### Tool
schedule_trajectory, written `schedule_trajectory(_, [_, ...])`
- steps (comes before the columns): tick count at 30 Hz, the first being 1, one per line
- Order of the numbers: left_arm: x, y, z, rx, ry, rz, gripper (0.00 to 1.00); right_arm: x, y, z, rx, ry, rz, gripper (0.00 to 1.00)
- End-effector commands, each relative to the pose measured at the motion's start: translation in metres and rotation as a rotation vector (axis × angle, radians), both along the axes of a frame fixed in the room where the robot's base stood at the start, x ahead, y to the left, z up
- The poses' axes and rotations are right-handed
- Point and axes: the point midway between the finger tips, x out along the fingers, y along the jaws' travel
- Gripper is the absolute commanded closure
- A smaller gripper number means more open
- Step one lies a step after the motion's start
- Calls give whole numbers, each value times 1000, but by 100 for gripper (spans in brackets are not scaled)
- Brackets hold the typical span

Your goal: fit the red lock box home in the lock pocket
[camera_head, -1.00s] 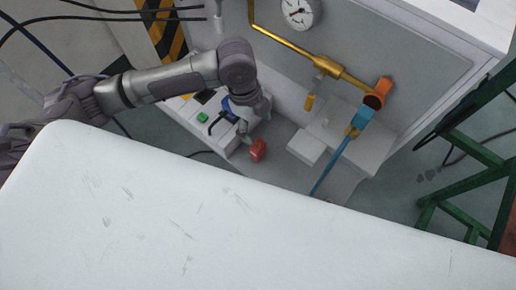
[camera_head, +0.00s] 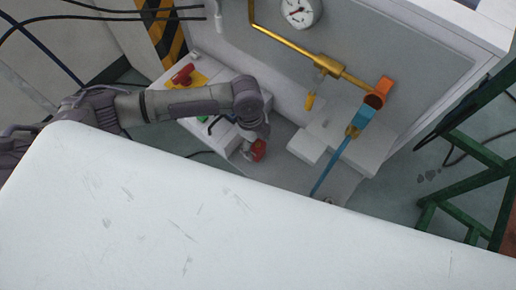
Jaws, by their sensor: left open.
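The red lock box (camera_head: 259,149) sits low in front of the grey cabinet, at the right end of the white control box. My left arm comes in from the left, and its gripper (camera_head: 252,149) points down right beside the red lock box. The gripper is open; its fingers are small and partly hidden by the wrist, and I cannot tell whether they touch the box. I cannot make out the lock pocket for certain. My right gripper is not in view.
A red rotary handle on a yellow plate (camera_head: 199,79) and a green button are on the control box. A pale block (camera_head: 306,147), a blue bar (camera_head: 333,165) and a brass pipe (camera_head: 290,41) lie to the right. A large white surface (camera_head: 200,220) fills the foreground.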

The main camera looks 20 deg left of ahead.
Motion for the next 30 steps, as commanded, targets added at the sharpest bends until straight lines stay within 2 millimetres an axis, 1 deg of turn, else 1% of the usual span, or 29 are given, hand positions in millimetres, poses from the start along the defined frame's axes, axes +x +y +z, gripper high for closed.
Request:
schedule_trajectory(1, [-1, -1, -8, 0, 1, 1, 25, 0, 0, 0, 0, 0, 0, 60])
schedule_trajectory(5, [-1, -3, -20, 0, 0, -1, 25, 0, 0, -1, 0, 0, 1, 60])
schedule_trajectory(12, [-1, -3, -21, 0, -1, -1, 25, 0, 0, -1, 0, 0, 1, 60])
schedule_trajectory(13, [-1, -3, -21, 0, -1, -1, 27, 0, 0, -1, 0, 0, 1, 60])
schedule_trajectory(25, [-1, -3, -21, 1, -1, -1, 93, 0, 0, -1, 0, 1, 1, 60])
schedule_trajectory(26, [-1, -3, -21, 1, -1, -1, 97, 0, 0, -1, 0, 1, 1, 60])
schedule_trajectory(30, [-1, -3, -21, -1, -2, -1, 97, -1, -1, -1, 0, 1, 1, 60])
